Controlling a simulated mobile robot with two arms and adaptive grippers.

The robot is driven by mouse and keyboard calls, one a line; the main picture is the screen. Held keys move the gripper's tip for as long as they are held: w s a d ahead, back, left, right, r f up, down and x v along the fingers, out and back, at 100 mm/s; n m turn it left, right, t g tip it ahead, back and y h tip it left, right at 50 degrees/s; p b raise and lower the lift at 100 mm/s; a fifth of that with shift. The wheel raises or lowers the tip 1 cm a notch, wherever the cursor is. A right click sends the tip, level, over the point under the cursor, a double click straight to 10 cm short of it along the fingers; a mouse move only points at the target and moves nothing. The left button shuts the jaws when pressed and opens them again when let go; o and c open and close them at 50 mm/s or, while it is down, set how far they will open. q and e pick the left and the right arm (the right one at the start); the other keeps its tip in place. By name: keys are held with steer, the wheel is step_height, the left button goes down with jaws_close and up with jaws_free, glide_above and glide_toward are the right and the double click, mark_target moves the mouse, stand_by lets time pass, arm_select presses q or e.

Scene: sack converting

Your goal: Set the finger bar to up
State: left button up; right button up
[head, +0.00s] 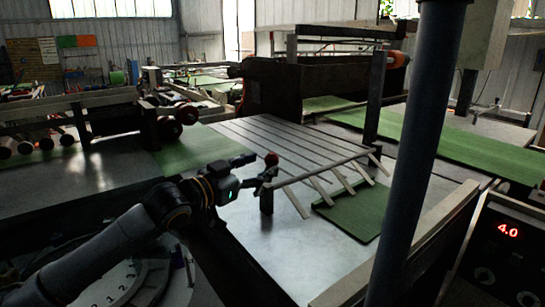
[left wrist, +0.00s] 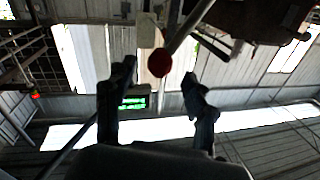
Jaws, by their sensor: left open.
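My left gripper (head: 260,172) is open at the knob. In the left wrist view, its two fingers (left wrist: 157,75) stand on either side below the knob, which appears just beyond the tips. I cannot tell whether they touch it. My right gripper is not in view.
A green sheet (head: 360,213) lies under the fingers. The slatted table (head: 262,140) extends behind the bar. A dark post (head: 420,150) blocks part of the right side. A control box (head: 508,250) reading 4.0 stands at the lower right.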

mark_target(267, 162)
arm_select(q)
steer(key=x, duration=0.5)
steer(key=shift+p, duration=0.35)
jaws_close()
